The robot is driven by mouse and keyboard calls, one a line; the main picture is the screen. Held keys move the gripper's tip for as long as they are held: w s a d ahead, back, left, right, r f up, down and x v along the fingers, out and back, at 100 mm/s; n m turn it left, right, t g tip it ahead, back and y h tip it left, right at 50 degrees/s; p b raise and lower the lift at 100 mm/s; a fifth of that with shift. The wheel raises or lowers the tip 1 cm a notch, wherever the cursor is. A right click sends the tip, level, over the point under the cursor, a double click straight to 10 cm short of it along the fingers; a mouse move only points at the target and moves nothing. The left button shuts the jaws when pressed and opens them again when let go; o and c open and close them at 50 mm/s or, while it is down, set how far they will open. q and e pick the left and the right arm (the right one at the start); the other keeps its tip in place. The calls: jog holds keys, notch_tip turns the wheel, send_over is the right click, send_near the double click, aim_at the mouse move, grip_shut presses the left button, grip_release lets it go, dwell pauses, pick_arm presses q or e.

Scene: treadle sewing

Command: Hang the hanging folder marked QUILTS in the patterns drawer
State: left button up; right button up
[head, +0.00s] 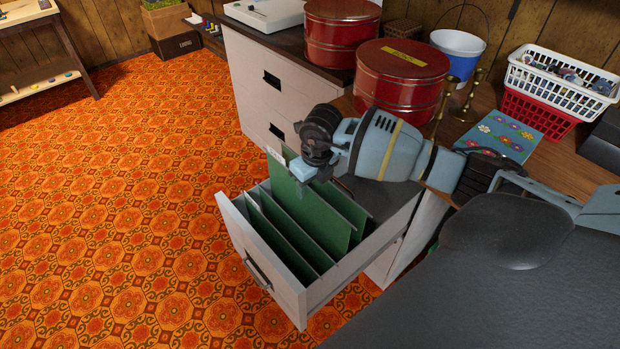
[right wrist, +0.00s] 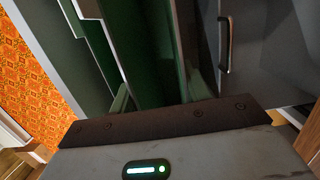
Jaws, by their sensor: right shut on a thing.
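The open patterns drawer (head: 284,288) is pale, with several green hanging folders (head: 272,238) standing in its front part. My right gripper (head: 306,172) is above the drawer, shut on the top edge of a green folder (head: 318,215). This folder has a white tab (head: 274,154) at its left end, too small to read. It reaches down between the drawer's sides, its top left corner standing higher than the others. I cannot tell whether its hooks touch the rails. My left gripper is out of view.
Two red tins (head: 402,78), brass candlesticks (head: 466,98), a blue bucket (head: 457,52), a flowered booklet (head: 500,135) and a white basket (head: 560,75) stand on the tops behind. A dark grey surface (head: 470,300) is at lower right. The orange carpet at left is clear.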

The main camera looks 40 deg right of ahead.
notch_tip(320, 180, down, 3)
jog(key=shift+r+b, duration=0.2)
jog(key=shift+b, duration=0.35)
jog(key=shift+f+b, duration=1.8)
jog(key=shift+f, duration=1.85)
jog(key=shift+f+b, duration=0.35)
jog(key=shift+b, duration=0.1)
jog(key=o, duration=1.3)
